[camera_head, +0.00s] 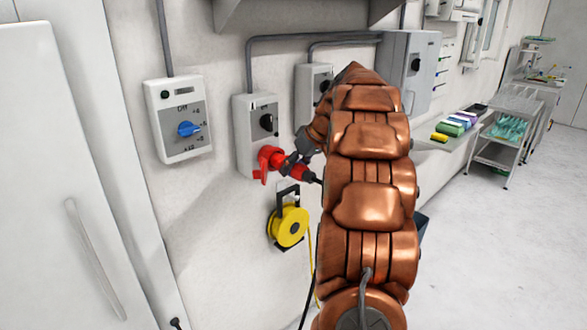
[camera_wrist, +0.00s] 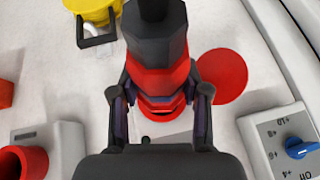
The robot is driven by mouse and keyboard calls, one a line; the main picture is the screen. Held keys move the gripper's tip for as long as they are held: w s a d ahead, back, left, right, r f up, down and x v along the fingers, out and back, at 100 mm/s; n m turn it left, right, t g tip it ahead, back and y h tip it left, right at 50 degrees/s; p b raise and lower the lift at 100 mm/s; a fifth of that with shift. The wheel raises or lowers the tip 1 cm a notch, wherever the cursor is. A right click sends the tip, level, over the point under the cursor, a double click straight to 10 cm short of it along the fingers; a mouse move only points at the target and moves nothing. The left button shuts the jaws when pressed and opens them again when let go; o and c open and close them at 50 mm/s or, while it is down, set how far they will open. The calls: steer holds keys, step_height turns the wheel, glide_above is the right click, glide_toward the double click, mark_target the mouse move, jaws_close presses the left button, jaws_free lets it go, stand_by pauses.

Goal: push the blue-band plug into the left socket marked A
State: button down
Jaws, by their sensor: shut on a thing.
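In the wrist view, which is upside down, a plug with a black rear (camera_wrist: 157,35) and red body (camera_wrist: 158,82) is between the fingers of my gripper (camera_wrist: 160,95). My gripper is shut on it. A thin blue band shows near its front. The plug's front end is at the red mouth of the left socket (camera_wrist: 163,112); how deep it sits is hidden. The socket's round red lid (camera_wrist: 222,75) stands open beside it. In the head view, my gripper (camera_head: 298,163) is at the left socket box (camera_head: 247,135), partly hiding the plug. The mark A is not readable.
A dial box with a blue knob (camera_head: 180,120) is left of the socket. A yellow cable reel (camera_head: 289,227) hangs below. A second socket box (camera_head: 312,85) is to the right, partly behind my arm; its red socket (camera_wrist: 22,162) shows in the wrist view.

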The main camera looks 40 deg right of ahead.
steer(key=shift+w, duration=0.85)
stand_by(0.8)
steer(key=shift+b, duration=0.4)
steer(key=shift+w, duration=0.85)
stand_by(1.4)
steer(key=c, duration=1.4)
jaws_free()
steer(key=shift+o, duration=0.2)
steer(key=o, duration=0.9)
steer(key=v, duration=1.2)
